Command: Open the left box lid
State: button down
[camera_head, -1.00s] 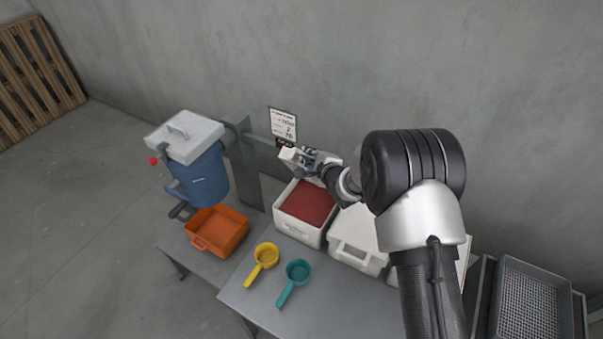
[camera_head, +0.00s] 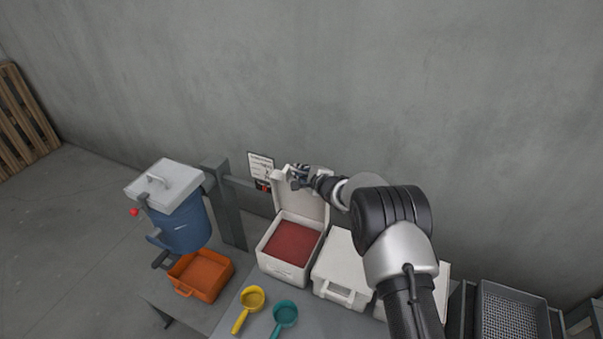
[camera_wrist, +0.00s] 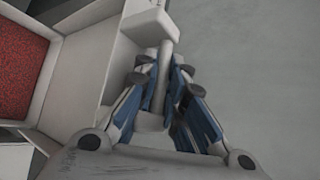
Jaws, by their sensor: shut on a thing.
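The left box (camera_head: 281,272) is white and holds red granular material (camera_head: 293,242). Its lid (camera_head: 313,208) stands raised, roughly upright, at the back of the box by the wall. My gripper (camera_head: 296,178) is at the top edge of the raised lid. In the wrist view, my gripper (camera_wrist: 166,75) has its blue-padded fingers shut around the light handle bar (camera_wrist: 163,70) of the lid. The wrist view also shows the red contents (camera_wrist: 20,65) at the left. The fingers hide part of the bar.
A closed white box (camera_head: 343,262) stands right of the open one, under my arm. A yellow scoop (camera_head: 251,299) and teal scoop (camera_head: 285,314) lie in front. An orange bin (camera_head: 203,274) and a blue lidded container (camera_head: 183,226) are left. A grey mesh tray (camera_head: 511,315) is far right.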

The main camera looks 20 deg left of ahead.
jog(key=shift+a+r, duration=0.1)
jog(key=shift+r, duration=0.1)
jog(key=c, duration=1.8)
grip_release()
jog(key=shift+o, duration=0.8)
jog(key=shift+f, duration=0.15)
jog(key=shift+s, duration=0.1)
jog(key=v, duration=1.2)
